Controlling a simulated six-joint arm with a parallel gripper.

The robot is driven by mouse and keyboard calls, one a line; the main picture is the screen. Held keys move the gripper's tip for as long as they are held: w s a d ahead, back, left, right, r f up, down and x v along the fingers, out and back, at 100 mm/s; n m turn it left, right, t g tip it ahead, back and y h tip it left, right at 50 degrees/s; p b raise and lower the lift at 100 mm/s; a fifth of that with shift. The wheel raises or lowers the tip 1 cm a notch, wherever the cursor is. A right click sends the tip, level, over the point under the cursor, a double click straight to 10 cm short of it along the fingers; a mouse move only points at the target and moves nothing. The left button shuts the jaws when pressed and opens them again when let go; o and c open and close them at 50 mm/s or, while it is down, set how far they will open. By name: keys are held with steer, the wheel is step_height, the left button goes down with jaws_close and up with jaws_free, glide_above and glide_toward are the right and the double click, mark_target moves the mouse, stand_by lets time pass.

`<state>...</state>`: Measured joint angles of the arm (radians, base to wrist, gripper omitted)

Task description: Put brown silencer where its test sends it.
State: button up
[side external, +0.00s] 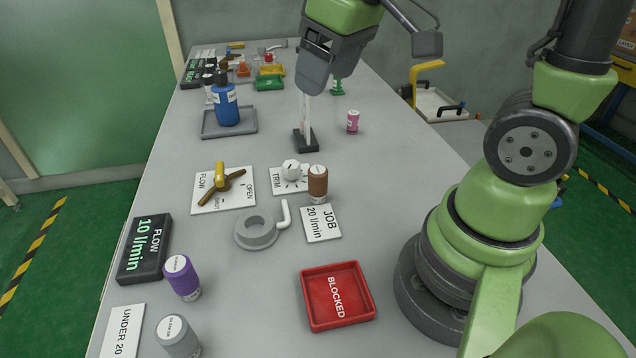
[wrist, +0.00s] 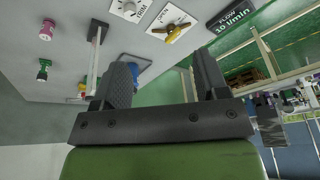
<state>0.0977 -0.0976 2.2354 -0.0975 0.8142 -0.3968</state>
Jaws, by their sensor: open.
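The brown silencer (side external: 317,183) stands upright between the TRIM card (side external: 280,185) and the JOB card (side external: 322,228), which reads 20 l/min. I cannot make it out in the wrist view. The black FLOW display (side external: 146,248) reads 10 l/min. A grey ring with a bent pipe (side external: 258,240) sits empty left of the JOB card. The red BLOCKED tray (side external: 312,312) is empty. An UNDER 20 card (side external: 122,335) lies at the near left. My gripper (wrist: 163,78) is open and empty, high over the table beyond the silencer; its fingers are unclear in the side view.
A clear upright tube on a black base (side external: 305,140) stands below my gripper. A flow valve (side external: 222,187), purple cylinder (side external: 182,278), grey cylinder (side external: 178,337), pink cylinder (side external: 352,122) and blue bottle (side external: 226,105) on a grey tray stand around. Several items crowd the far end.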

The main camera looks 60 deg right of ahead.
steer(key=w+d+f+n+g, duration=0.3)
steer(key=w+f, duration=0.1)
steer(key=f, duration=0.4)
steer(key=n, duration=0.1)
glide_above(314, 169)
steer(key=shift+g+h, duration=0.3)
step_height(314, 169, down, 7)
steer(key=shift+s+a+f, duration=0.1)
steer(key=shift+f, duration=3.25)
steer(key=c, duration=1.1)
steer(key=shift+r, duration=0.15)
